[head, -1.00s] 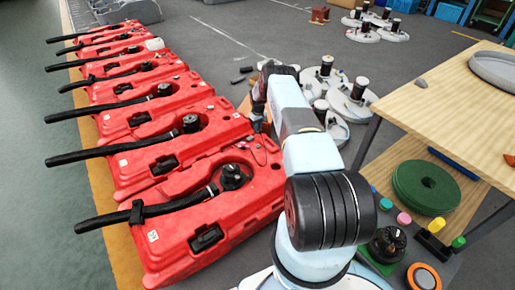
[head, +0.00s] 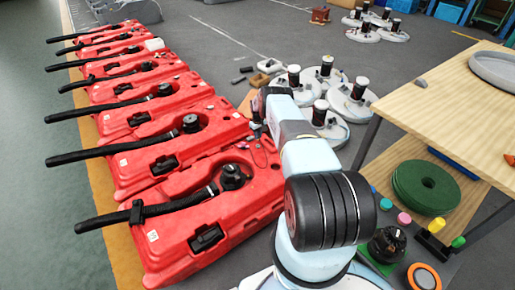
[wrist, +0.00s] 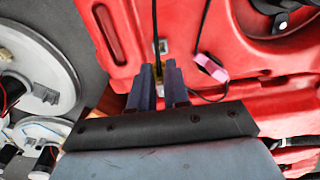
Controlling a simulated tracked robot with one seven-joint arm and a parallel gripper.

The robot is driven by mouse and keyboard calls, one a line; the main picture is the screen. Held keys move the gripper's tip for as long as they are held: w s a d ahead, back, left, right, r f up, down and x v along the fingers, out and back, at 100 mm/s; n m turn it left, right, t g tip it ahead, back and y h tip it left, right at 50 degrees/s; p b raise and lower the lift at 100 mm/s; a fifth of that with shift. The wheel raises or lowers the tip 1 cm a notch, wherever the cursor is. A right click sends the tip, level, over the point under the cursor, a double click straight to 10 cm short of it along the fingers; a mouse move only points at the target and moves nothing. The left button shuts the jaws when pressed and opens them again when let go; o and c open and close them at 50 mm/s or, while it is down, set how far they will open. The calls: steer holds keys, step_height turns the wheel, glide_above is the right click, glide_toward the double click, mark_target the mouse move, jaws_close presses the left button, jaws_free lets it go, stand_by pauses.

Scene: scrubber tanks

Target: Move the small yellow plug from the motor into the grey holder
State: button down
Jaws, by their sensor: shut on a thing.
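In the wrist view my gripper (wrist: 158,78) points at the red tank, with its two fingers close together. A thin sliver of the yellow plug (wrist: 159,71) shows between the fingertips, and the fingers hide most of it. A black cable runs up from it. In the head view my gripper is small and dark beside the right edge of a red tank (head: 215,137), and the plug cannot be made out there. White discs with black motors (head: 322,105) stand behind my arm. I cannot tell which thing is the grey holder.
A pink connector (wrist: 211,67) on a dark cable lies on the red tank just right of my fingers. Small grey and brown blocks (head: 247,69) lie on the floor behind. A wooden table (head: 440,105) stands at the right. Open grey floor lies beyond the discs.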

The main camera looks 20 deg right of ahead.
steer(key=shift+f, duration=1.95)
steer(key=shift+r, duration=0.65)
stand_by(1.4)
steer(key=c, duration=0.5)
jaws_free()
steer(key=shift+c, duration=0.2)
steer(key=shift+r, duration=4.25)
